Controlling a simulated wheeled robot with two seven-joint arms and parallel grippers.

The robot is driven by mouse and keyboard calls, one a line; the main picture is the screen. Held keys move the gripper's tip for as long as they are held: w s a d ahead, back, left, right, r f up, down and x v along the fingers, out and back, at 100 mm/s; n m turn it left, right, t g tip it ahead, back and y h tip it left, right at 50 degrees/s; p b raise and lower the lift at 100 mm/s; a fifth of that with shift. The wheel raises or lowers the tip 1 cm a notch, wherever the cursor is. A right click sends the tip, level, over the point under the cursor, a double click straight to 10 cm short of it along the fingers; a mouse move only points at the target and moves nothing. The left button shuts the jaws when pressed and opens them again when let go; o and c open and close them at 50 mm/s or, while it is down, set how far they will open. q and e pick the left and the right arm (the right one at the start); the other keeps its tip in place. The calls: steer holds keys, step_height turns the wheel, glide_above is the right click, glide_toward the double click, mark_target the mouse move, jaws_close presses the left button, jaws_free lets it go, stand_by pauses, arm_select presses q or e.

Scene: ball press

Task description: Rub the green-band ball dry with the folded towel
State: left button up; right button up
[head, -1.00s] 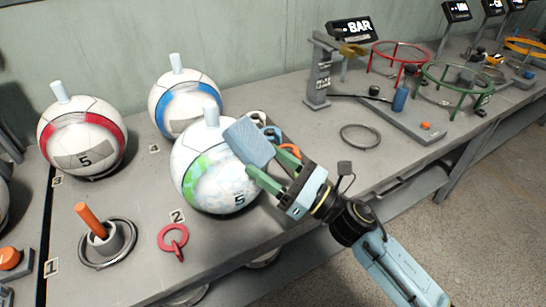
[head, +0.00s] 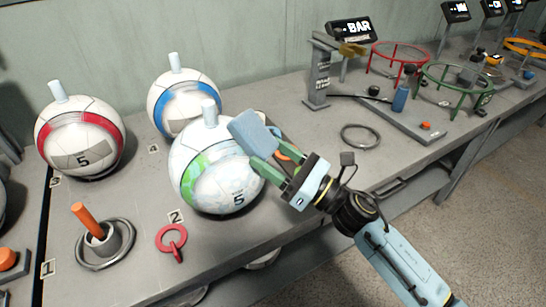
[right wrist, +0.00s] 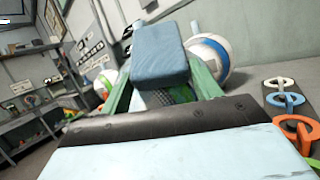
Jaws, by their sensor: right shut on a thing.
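The green-band ball (head: 213,178) stands on the bench at the number 2 label, with a pale plug on top and whitish patches over its surface. My right gripper (head: 268,153) is shut on the folded blue towel (head: 252,134), at the ball's upper right side. The towel overlaps the ball's edge in the head view; I cannot tell if it touches. In the right wrist view the towel (right wrist: 160,55) sits between the green fingers and hides most of the ball behind it. My left gripper is not in view.
A red-band ball (head: 80,138) and a blue-band ball (head: 185,98) stand left and behind. An orange-handled tool in a grey holder (head: 103,238) and a red ring (head: 171,241) lie in front. A grey ring (head: 360,136) and ring stands occupy the right.

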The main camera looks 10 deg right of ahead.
steer(key=shift+d+b, duration=0.15)
steer(key=shift+b, duration=0.2)
steer(key=shift+s, duration=0.15)
steer(key=shift+w+a, duration=0.2)
steer(key=shift+w, duration=0.1)
steer(key=shift+s, duration=0.3)
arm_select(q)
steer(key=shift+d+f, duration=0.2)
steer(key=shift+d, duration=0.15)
arm_select(e)
steer(key=shift+s+a, duration=0.8)
steer(key=shift+s, duration=0.25)
stand_by(0.8)
